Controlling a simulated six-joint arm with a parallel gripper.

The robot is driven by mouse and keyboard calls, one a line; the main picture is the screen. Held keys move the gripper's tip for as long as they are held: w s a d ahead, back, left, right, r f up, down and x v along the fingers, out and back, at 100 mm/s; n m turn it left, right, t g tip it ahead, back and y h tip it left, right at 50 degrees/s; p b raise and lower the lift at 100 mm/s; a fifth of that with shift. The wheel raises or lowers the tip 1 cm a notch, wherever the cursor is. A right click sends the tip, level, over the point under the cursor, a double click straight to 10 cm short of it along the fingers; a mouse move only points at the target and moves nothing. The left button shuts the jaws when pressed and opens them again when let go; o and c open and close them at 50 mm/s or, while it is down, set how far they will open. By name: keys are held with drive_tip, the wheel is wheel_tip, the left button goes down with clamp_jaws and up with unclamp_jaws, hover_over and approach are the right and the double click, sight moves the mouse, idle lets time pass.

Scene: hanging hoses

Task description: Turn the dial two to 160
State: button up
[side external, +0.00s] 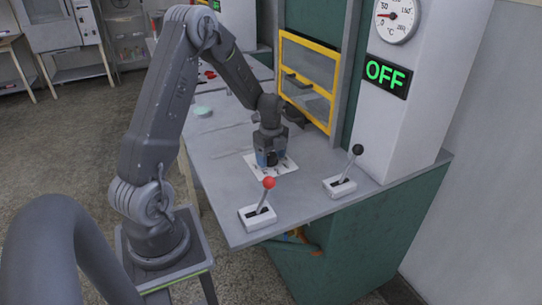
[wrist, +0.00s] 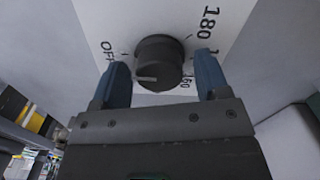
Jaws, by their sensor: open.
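The dial (wrist: 160,62) is a dark round knob on a white plate (wrist: 100,18) printed with OFF, 180 and a partly hidden number that looks like 160. A pale pointer line lies on the knob's lower left; I cannot tell which mark it points to. In the wrist view my gripper (wrist: 163,66) is open, with one blue finger on each side of the knob; contact is not clear. In the side view my gripper (side external: 269,158) points down over the white plate (side external: 287,167) on the grey bench and hides the knob.
A red-knobbed lever (side external: 259,207) and a black-knobbed lever (side external: 344,175) stand near the bench's front edge. A yellow-framed door (side external: 307,80) is behind my gripper. A white column at right carries a round gauge (side external: 397,17) and a green OFF sign (side external: 386,74).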

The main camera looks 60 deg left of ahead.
drive_tip(key=c, duration=0.9)
drive_tip(key=shift+c, duration=0.2)
